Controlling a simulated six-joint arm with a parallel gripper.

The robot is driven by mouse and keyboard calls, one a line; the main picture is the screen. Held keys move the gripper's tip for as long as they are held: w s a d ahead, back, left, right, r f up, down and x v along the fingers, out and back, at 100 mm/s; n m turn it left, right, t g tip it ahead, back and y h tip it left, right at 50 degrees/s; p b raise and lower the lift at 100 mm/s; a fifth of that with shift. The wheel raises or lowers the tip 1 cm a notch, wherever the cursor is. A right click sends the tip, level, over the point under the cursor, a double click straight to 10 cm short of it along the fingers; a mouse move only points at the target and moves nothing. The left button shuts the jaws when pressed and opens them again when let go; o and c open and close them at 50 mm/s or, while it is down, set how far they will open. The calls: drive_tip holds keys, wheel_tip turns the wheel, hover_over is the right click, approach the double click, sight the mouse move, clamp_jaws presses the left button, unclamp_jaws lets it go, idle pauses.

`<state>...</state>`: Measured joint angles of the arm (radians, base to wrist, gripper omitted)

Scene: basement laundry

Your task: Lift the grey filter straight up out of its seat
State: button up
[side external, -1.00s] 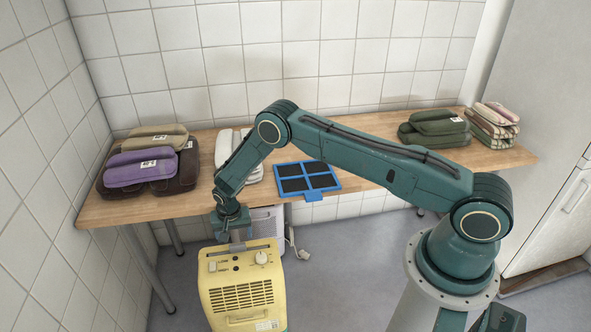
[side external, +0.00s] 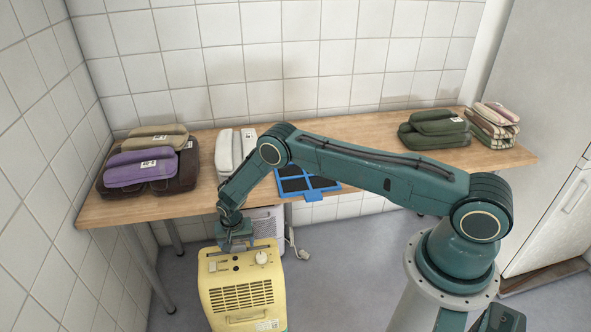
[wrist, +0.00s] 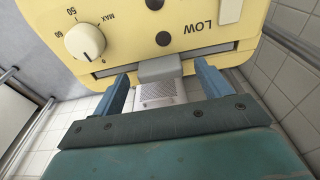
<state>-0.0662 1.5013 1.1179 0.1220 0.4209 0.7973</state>
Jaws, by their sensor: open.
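The yellow appliance (side external: 240,292) stands on the floor in front of the bench, with a slot along its top. In the wrist view, the grey filter (wrist: 160,90) shows as a grey tab rising from the slot in the yellow top (wrist: 195,52). My gripper (wrist: 161,74) is open, with one blue-grey finger on each side of the tab and a visible gap on both sides. In the side view my gripper (side external: 236,248) is low over the appliance top and hides the tab. The part of the filter inside the slot is hidden.
A blue frame with dark panels (side external: 313,196) lies on the wooden bench (side external: 370,170), partly behind my arm. Folded textiles (side external: 140,167) are at the left and more (side external: 435,128) at the right. A knob (side external: 262,257) stands up beside the slot.

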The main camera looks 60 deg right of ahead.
drive_tip(key=c, duration=1.2)
drive_tip(key=shift+r, duration=0.1)
wheel_tip(320, 180, up, 20)
drive_tip(key=shift+f, duration=0.1)
idle(0.8)
drive_tip(key=shift+r, duration=0.75)
